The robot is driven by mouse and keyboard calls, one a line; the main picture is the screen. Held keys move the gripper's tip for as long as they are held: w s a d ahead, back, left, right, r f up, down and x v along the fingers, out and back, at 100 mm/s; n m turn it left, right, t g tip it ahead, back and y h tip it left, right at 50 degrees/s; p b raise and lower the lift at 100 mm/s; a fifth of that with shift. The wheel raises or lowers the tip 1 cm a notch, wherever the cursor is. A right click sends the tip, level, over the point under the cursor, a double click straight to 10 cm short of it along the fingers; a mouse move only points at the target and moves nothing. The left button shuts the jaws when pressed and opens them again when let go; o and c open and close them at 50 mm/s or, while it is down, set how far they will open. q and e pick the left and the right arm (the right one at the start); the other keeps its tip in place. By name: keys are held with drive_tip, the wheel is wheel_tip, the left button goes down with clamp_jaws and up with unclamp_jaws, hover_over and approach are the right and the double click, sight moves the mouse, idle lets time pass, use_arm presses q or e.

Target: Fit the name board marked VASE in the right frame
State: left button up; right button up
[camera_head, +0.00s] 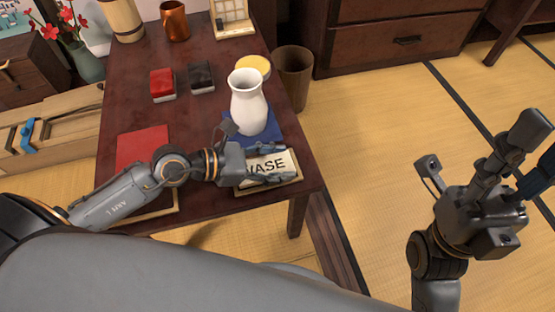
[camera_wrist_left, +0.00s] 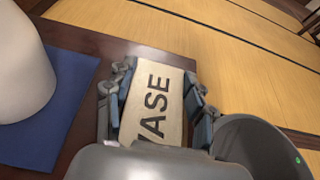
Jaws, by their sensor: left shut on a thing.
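The cream name board marked VASE (camera_head: 268,164) is at the right front of the dark red table. My left gripper (camera_head: 268,164) is shut on it, with one finger along each long side. The left wrist view shows the board (camera_wrist_left: 158,98) between the two blue-padded fingers (camera_wrist_left: 160,100). A light wooden frame (camera_head: 284,187) shows under and around the board's near edge; I cannot tell whether the board is seated in it. My right gripper (camera_head: 529,154) is open and empty, off to the right above the floor.
A white vase (camera_head: 248,105) stands on a blue mat (camera_head: 272,133) just behind the board. A red mat (camera_head: 142,146) lies left. Red (camera_head: 162,84) and black (camera_head: 201,77) boxes sit farther back. A brown bin (camera_head: 294,78) stands beside the table. Floor at right is clear.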

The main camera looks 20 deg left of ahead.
use_arm(q)
drive_tip(key=shift+f, duration=0.1)
drive_tip(key=o, duration=1.2)
drive_tip(key=shift+o, duration=0.2)
drive_tip(key=shift+v, duration=6.05)
drive_tip(key=shift+s, duration=0.1)
